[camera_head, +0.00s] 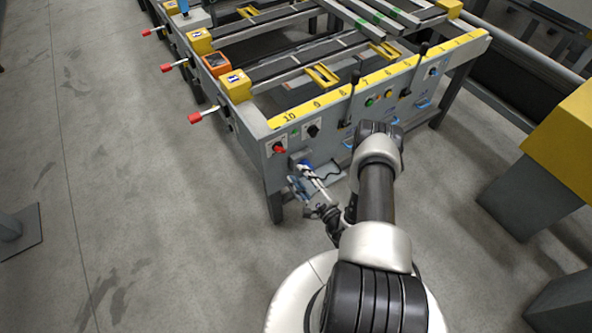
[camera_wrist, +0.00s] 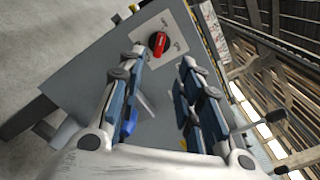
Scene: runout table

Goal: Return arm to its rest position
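My gripper (camera_head: 305,180) is low in front of the left end of the runout table's grey front panel (camera_head: 345,113). In the wrist view my gripper (camera_wrist: 161,62) has its two fingers spread apart with nothing held between them. A red rotary switch (camera_wrist: 158,43) shows on the panel just beyond the fingertips. The same red switch (camera_head: 279,148) is above my gripper in the head view. My arm reaches forward from my base with its elbow raised. Whether the fingers touch the panel I cannot tell.
A yellow number strip (camera_head: 330,96) runs along the table's top edge. Red-tipped levers (camera_head: 196,117) stick out from its left side. A yellow block (camera_head: 562,135) on a grey stand is at the right. The concrete floor (camera_head: 130,220) at the left is mostly clear.

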